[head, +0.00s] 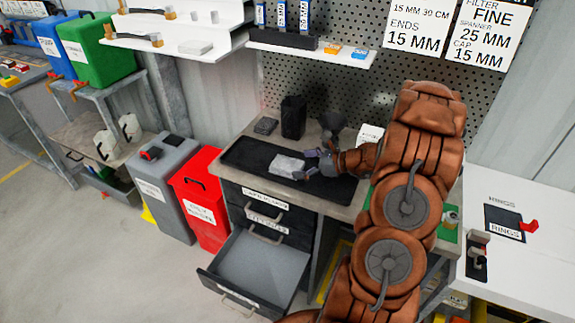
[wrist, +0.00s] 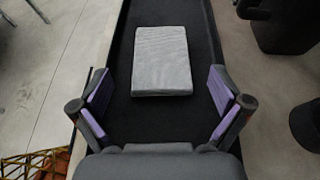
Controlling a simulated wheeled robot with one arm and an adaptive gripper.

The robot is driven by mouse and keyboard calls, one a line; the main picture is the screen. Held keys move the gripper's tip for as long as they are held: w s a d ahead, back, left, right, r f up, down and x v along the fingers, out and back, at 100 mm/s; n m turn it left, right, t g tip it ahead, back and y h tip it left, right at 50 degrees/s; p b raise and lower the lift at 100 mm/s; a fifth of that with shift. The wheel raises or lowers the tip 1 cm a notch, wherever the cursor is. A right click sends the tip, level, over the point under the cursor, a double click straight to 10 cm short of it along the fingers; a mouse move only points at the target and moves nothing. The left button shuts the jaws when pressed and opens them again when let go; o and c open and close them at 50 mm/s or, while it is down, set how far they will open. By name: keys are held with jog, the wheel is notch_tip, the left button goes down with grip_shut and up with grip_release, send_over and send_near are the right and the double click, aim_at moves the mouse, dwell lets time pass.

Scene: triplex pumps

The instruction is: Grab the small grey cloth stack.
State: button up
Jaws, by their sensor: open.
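The small grey cloth stack (head: 286,166) lies flat on a black mat or tray (head: 240,156) on the workbench. In the wrist view the cloth stack (wrist: 162,60) is a light grey rectangular block ahead of my gripper (wrist: 160,105), roughly centred between the two purple-padded fingers. My gripper (head: 312,165) also shows in the head view, just to the right of the cloth stack. The fingers are spread wide and empty. The near edge of the stack is close to the line of the fingertips.
An open drawer (head: 255,270) juts out below the bench. Red (head: 204,196) and grey (head: 160,190) bins stand to the left. A shelf (head: 310,50) hangs above.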

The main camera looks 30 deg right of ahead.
aim_at(289, 164)
jog(key=shift+p+x, duration=1)
jog(key=shift+x, duration=1.45)
jog(key=shift+f, duration=0.1)
jog(key=shift+c, duration=0.2)
jog(key=c, duration=1.1)
